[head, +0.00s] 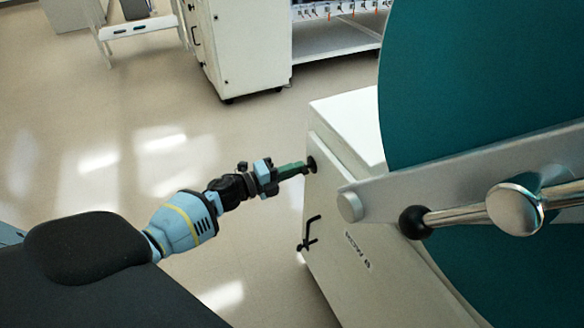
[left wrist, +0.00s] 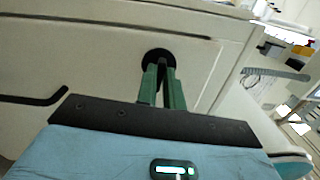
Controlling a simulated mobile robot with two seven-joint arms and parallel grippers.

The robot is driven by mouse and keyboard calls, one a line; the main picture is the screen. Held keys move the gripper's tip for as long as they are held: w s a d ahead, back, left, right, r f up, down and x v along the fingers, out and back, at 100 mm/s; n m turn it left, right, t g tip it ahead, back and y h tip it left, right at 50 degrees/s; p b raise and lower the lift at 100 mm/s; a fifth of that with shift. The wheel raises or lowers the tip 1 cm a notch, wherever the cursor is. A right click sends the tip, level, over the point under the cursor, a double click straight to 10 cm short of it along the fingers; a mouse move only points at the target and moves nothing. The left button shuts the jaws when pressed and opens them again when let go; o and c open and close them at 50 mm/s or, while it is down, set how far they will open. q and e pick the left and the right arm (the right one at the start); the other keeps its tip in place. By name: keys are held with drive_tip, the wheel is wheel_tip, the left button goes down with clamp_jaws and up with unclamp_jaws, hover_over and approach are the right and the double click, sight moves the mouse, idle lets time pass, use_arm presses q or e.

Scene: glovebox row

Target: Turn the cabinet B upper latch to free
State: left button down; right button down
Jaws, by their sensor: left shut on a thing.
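The cabinet (head: 350,228) is a white box with a dark label on its front. Its upper latch (head: 311,164) is a black round mount near the top left corner of the front, and its mount also shows in the left wrist view (left wrist: 158,55). My left gripper (head: 301,169) reaches it from the left. Its green fingers (left wrist: 163,80) are shut on the latch's handle, which they mostly hide, so I cannot tell how the handle is turned. A lower black latch handle (head: 309,236) stands out below, apart from the gripper. My right gripper is not in view.
A large teal disc (head: 470,75) with a grey bar (head: 430,185) and a black-knobbed lever (head: 414,222) stands close on the right, in front of the cabinet. Another white cabinet (head: 240,50) and a step stand (head: 140,28) are behind. The floor at left is clear.

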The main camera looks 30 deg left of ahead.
use_arm(q)
drive_tip(key=shift+d+n, duration=0.35)
drive_tip(key=shift+n, duration=0.25)
drive_tip(key=c, duration=1.5)
unclamp_jaws()
drive_tip(key=shift+a, duration=0.15)
drive_tip(key=v, duration=0.7)
drive_tip(key=shift+s+a, duration=0.2)
drive_tip(key=shift+s, duration=0.05)
